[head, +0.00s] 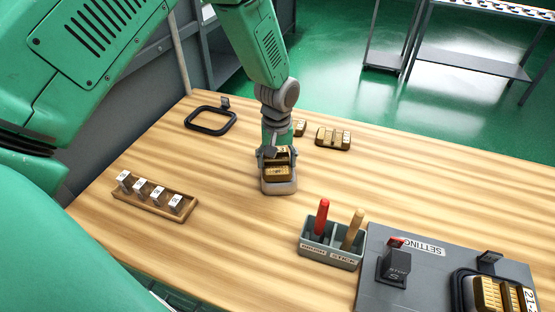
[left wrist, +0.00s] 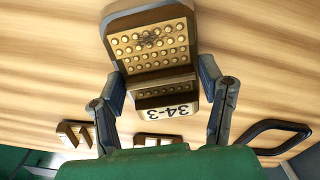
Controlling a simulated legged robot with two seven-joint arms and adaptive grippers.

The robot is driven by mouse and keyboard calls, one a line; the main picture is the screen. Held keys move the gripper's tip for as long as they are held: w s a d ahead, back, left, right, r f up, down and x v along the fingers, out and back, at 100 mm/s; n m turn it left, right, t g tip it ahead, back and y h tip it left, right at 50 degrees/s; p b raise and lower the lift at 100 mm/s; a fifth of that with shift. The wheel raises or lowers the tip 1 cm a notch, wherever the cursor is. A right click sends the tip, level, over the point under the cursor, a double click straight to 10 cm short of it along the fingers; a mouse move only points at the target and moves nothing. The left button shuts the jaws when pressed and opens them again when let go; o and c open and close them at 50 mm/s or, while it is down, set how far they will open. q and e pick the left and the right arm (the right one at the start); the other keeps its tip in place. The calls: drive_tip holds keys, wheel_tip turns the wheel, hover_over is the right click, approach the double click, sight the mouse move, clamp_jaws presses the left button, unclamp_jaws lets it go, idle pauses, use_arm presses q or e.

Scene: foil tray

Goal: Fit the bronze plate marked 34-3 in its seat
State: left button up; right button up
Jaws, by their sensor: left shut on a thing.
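My left gripper (head: 277,155) is shut on a bronze plate (head: 277,173) near the middle of the table. In the left wrist view the plate (left wrist: 165,101) reads 34-3 and carries rows of round studs, with a finger on each side of it. The plate is at a rounded grey block (head: 279,187); I cannot tell whether it rests on the block or is just above it. A black frame (head: 459,293) at the lower right holds several bronze plates (head: 489,293), one with a label partly cut off. My right gripper is not seen.
A grey-green holder (head: 343,262) has a red-handled and a wooden-handled tool. A grey SETTING mat (head: 372,285) bears a dark block (head: 394,268). A wooden rack (head: 150,203) with tags, an empty black frame (head: 187,124) and another bronze piece (head: 333,138) lie around. Wood between is clear.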

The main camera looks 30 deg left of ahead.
use_arm(q)
drive_tip(key=shift+d, duration=0.25)
drive_tip(key=shift+s+a+f, duration=0.1)
drive_tip(key=shift+a+f, duration=0.1)
drive_tip(key=shift+a, duration=0.4)
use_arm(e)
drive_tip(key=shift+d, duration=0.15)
use_arm(q)
drive_tip(key=o, duration=2)
drive_tip(key=shift+d, duration=0.15)
drive_tip(key=shift+o, duration=0.2)
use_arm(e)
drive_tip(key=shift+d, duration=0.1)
use_arm(q)
drive_tip(key=shift+r, duration=0.15)
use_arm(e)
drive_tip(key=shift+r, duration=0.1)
use_arm(q)
drive_tip(key=shift+r+p, duration=3.45)
drive_tip(key=shift+r, duration=0.45)
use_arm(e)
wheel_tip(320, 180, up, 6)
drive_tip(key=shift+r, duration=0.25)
